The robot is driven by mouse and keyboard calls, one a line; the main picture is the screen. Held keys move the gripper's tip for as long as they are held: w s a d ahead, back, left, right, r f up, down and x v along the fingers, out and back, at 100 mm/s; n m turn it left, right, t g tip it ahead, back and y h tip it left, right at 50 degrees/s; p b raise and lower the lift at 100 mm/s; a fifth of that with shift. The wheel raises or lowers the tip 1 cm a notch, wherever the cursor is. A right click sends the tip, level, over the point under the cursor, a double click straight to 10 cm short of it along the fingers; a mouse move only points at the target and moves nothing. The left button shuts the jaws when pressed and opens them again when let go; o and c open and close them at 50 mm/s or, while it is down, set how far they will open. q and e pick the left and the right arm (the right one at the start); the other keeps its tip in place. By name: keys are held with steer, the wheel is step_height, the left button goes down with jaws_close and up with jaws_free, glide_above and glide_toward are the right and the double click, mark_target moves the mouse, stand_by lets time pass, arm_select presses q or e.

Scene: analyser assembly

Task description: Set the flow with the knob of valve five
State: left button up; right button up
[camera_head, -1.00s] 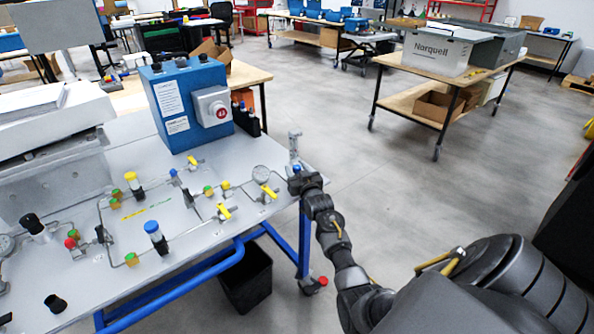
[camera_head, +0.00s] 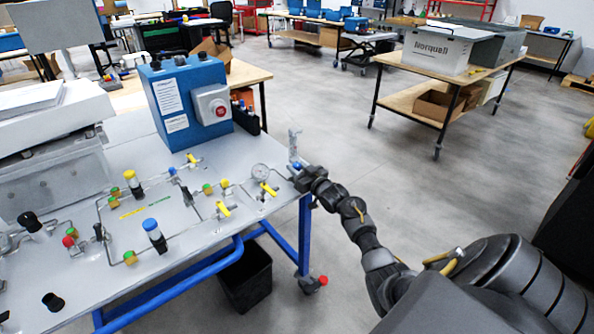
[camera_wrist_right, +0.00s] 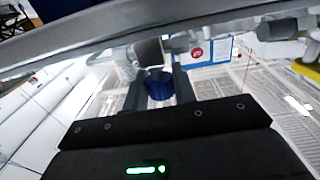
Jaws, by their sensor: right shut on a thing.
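A blue knob (camera_head: 297,166) sits at the foot of an upright grey fitting (camera_head: 294,145) near the right edge of the panel table. My right gripper (camera_head: 301,173) is at this knob, its arm reaching in from the lower right. In the right wrist view the blue knob (camera_wrist_right: 159,86) lies between the two fingers of my right gripper (camera_wrist_right: 160,90), which are shut on it. I cannot read a valve number on it. My left gripper is in neither view.
A blue box with a red button (camera_head: 190,105) stands behind. A black bin (camera_head: 245,280) is below the table edge. Floor to the right is open.

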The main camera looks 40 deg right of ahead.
steer(key=n+y+b, duration=0.1)
steer(key=y, duration=0.1)
steer(key=shift+d+f+n+y, duration=0.1)
steer(key=shift+n+y, duration=0.3)
steer(key=shift+y, duration=0.4)
steer(key=shift+n, duration=0.3)
steer(key=o, duration=0.9)
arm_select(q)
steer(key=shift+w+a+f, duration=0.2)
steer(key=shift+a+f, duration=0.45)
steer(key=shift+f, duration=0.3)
arm_select(e)
steer(key=shift+o, duration=0.3)
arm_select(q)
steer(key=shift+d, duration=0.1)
